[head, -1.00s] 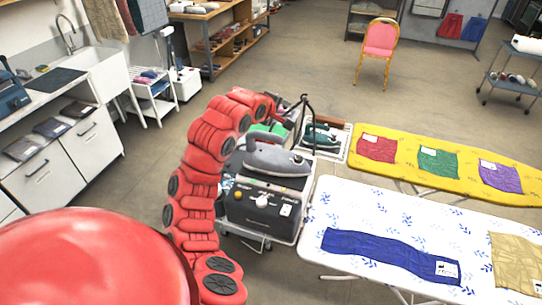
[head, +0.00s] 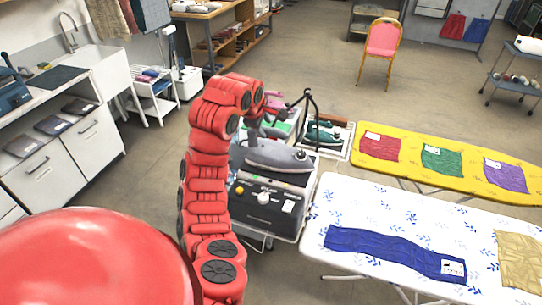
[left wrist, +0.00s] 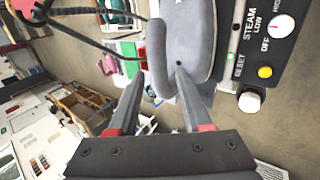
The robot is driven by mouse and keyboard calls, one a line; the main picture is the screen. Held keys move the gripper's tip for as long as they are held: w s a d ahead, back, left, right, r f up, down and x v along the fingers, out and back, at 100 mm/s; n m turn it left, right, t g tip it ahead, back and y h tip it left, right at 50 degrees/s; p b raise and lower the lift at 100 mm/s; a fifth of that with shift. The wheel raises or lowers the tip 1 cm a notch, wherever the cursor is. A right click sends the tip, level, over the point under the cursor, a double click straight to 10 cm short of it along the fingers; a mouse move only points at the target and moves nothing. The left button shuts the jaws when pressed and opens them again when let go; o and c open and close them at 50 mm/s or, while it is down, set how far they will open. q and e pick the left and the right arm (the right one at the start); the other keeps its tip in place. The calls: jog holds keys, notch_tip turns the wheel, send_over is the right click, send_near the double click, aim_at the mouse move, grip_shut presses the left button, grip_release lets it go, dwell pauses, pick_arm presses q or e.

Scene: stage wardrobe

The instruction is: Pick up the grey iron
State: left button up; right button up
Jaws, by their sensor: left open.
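The grey iron (head: 280,157) lies on top of a dark steam station (head: 262,207) with knobs on its front. It also shows in the left wrist view (left wrist: 192,42), with its grey handle (left wrist: 156,50) toward my fingers. My left gripper (head: 252,138) is over the rear of the iron, partly hidden by its own arm in the head view. In the left wrist view my left gripper (left wrist: 159,72) is open, with one finger on each side of the handle's end. Whether a finger touches the handle cannot be told. My right gripper is not in view.
A dark cord holder (head: 308,112) rises behind the iron. A green iron (head: 322,134) stands beyond it on a tray. A white ironing board (head: 385,215) is close on the right, and a yellow one (head: 408,172) lies behind it.

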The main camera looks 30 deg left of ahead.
aim_at(268, 130)
pick_arm(q)
jog(key=b+x, duration=0.1)
jog(key=x, duration=0.2)
jog(key=shift+w+f, duration=0.15)
jog(key=shift+w, duration=0.05)
jog(key=shift+w+f+p, duration=0.3)
jog(key=shift+p, duration=0.25)
jog(key=p+x, duration=0.2)
jog(key=x, duration=0.1)
jog(key=shift+w+f+p, duration=0.15)
jog(key=shift+f+p, duration=0.05)
jog(key=shift+p, duration=0.1)
jog(key=shift+w+a+f, duration=0.15)
jog(key=shift+f, duration=0.2)
grip_shut()
